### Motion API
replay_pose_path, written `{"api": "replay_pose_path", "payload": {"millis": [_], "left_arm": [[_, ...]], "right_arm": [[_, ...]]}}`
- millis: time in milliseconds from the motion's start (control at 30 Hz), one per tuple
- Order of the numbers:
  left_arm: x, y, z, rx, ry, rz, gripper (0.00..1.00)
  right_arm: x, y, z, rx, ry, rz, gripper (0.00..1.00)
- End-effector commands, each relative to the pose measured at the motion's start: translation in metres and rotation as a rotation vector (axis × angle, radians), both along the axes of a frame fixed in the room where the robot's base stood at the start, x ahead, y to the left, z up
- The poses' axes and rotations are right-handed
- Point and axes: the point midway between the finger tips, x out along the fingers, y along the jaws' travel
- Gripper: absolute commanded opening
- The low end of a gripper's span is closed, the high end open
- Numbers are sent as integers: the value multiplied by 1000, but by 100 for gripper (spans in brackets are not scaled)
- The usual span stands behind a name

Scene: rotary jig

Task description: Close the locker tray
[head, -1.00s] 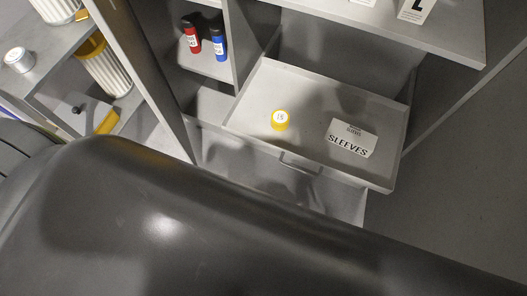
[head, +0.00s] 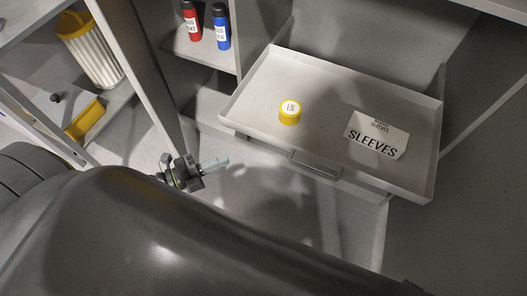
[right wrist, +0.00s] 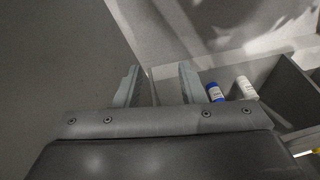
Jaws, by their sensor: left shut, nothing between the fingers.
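The grey locker tray (head: 335,95) is pulled out of the locker in the head view. It holds a yellow round piece with a white top (head: 290,111) and a white card reading SLEEVES (head: 377,136). A bar handle (head: 315,166) is on its front face. My left gripper (head: 222,162) is shut and empty, left of the handle and below the tray's left corner in the picture, apart from both. My right gripper (right wrist: 160,82) shows in the right wrist view, its two fingers spread with nothing between them. The tray cannot be made out in that view.
Red (head: 191,20) and blue (head: 221,26) bottles stand on a shelf left of the tray. A yellow-capped ribbed filter (head: 95,55) and a yellow block (head: 85,119) are on shelving at far left. The right wrist view shows a blue-and-white bottle (right wrist: 215,92) and a white bottle (right wrist: 246,88) in a compartment.

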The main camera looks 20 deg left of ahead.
Motion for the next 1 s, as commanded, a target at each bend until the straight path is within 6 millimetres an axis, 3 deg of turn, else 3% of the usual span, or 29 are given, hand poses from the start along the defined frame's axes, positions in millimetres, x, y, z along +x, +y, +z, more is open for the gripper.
{"api": "replay_pose_path", "payload": {"millis": [167,333,800,1000], "left_arm": [[-10,-14,4,58,-75,-99,0],[-3,-24,8,63,-87,-112,0],[62,-93,8,59,-85,-107,0],[88,-90,6,64,-84,-110,0]], "right_arm": [[-3,4,12,8,-14,11,36],[-4,5,15,9,-14,11,36],[-3,5,15,9,-15,11,36],[-1,7,19,18,-37,15,36]]}}
